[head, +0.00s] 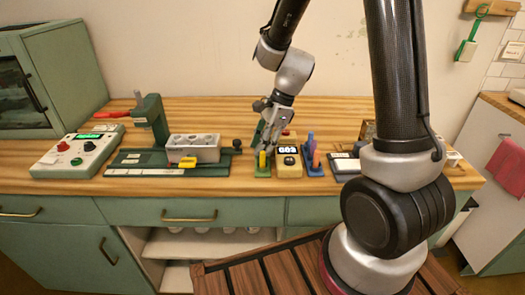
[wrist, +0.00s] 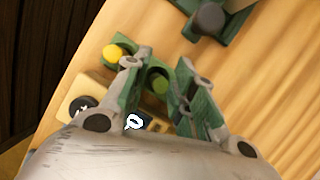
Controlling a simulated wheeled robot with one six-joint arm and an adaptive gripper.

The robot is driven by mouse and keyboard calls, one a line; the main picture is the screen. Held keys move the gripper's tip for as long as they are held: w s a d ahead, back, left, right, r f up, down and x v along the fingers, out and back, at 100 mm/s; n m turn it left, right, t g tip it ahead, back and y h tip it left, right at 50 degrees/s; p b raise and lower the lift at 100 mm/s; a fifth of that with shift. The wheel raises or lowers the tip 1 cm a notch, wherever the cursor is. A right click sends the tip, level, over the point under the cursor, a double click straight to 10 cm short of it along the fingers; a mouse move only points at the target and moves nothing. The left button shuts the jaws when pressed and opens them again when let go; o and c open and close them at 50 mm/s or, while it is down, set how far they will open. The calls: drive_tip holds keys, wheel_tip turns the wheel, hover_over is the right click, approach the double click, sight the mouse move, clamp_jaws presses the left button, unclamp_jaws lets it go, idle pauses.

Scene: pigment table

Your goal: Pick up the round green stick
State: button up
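The round green stick (wrist: 160,83) shows end-on in the wrist view as a dark green disc in a small green holder (wrist: 153,68). It lies between the two fingers of my gripper (wrist: 165,60), which are apart with a gap around it. I cannot tell how deep the fingers reach beside it. In the head view my gripper (head: 267,138) points down over the green holder (head: 262,174), and the green stick is hidden or blends with the fingers. A yellow stick (wrist: 112,53) stands in the same holder, outside the left finger, and also shows in the head view (head: 262,160).
A yellowish device marked G03 (head: 289,173) stands right beside the holder. Purple and orange sticks (head: 316,158) stand in a blue holder further right. A green-based fixture with a grey block (head: 195,148) is to the left. The wooden tabletop (head: 225,108) behind is clear.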

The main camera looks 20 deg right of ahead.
clamp_jaws()
drive_tip(key=shift+r, duration=0.1)
